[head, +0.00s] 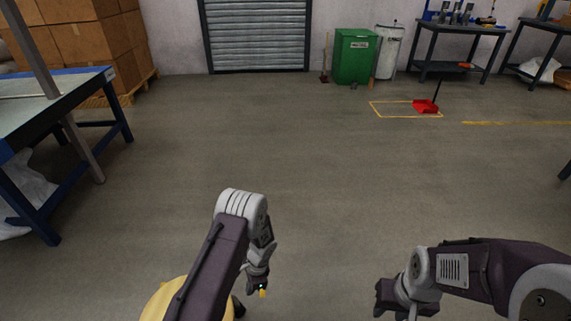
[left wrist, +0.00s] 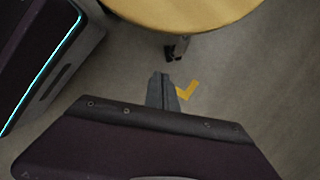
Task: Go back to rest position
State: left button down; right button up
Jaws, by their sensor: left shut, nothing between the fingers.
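My left gripper (head: 259,286) hangs low over the floor in the lower middle of the head view, pointing down. In the left wrist view its fingers (left wrist: 161,90) are together with nothing between them. My right gripper (head: 384,298) is at the lower right of the head view, pointing left. It is dark and small there, and its fingers cannot be made out. I see no object in it.
A round yellow top (head: 166,298) is partly hidden behind my left arm; it also shows in the left wrist view (left wrist: 190,12). A blue-framed table (head: 62,92) stands at left. A green bin (head: 355,57) and red dustpan (head: 426,106) are far off. The middle floor is clear.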

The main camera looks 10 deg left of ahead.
pick_arm(q)
jog(key=w+r+n+t+p, duration=0.1)
jog(key=w+r+t, duration=0.15)
jog(key=r, duration=0.75)
jog(key=w+r+n+t+p, duration=0.1)
jog(key=w+r, duration=0.3)
jog(key=r, duration=0.7)
jog(key=s+d+r+n+h+p, duration=0.1)
jog(key=s+r+n, duration=0.4)
jog(key=r, duration=0.4)
jog(key=s+d+n+h, duration=0.1)
jog(key=s+d+n, duration=0.15)
jog(key=s, duration=0.95)
notch_tip(320, 180, up, 38)
jog(key=n+p, duration=0.2)
jog(key=p, duration=3.6)
jog(key=shift+s+f+g+h+p, duration=0.2)
jog(key=shift+s+g+h+p, duration=0.05)
jog(key=shift+g+h+p, duration=0.1)
